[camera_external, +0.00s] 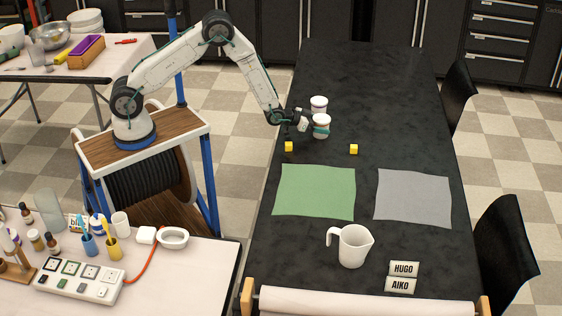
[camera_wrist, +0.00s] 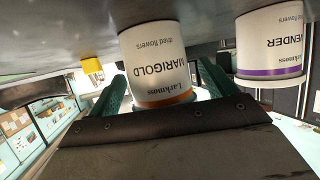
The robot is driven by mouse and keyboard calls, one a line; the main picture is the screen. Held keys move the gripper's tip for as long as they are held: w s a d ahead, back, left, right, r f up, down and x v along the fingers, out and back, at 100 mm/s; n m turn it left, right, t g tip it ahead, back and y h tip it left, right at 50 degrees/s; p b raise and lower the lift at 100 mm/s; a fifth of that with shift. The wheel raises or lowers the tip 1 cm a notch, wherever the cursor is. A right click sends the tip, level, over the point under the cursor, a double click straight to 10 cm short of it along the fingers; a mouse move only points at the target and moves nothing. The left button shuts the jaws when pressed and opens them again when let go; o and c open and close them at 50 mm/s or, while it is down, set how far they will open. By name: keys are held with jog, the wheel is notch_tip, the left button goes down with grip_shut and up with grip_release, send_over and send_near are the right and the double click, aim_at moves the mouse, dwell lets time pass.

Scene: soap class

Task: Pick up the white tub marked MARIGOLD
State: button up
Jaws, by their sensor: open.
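The white tub marked MARIGOLD (camera_wrist: 160,60), with an orange band, is in the middle of the wrist view, which shows it upside down. In the external view it is the nearer of two white tubs (camera_external: 321,127), standing on the black table. My gripper (camera_external: 308,121) is low over the table at the tub's left side. In the wrist view my gripper (camera_wrist: 162,75) is open, with one green finger on each side of the tub. Whether the fingers touch it cannot be told. The tub's far side is hidden.
A second white tub with a purple band, lettered "ENDER" (camera_wrist: 270,45), stands close by, just behind in the external view (camera_external: 318,104). Two yellow cubes (camera_external: 289,146) (camera_external: 353,149) lie nearer. A green cloth (camera_external: 314,191), a grey cloth (camera_external: 413,197) and a white jug (camera_external: 353,247) are further forward.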

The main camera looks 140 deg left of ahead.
jog(key=shift+w+a+f, duration=0.15)
jog(key=shift+a, duration=0.1)
jog(key=c, duration=1.1)
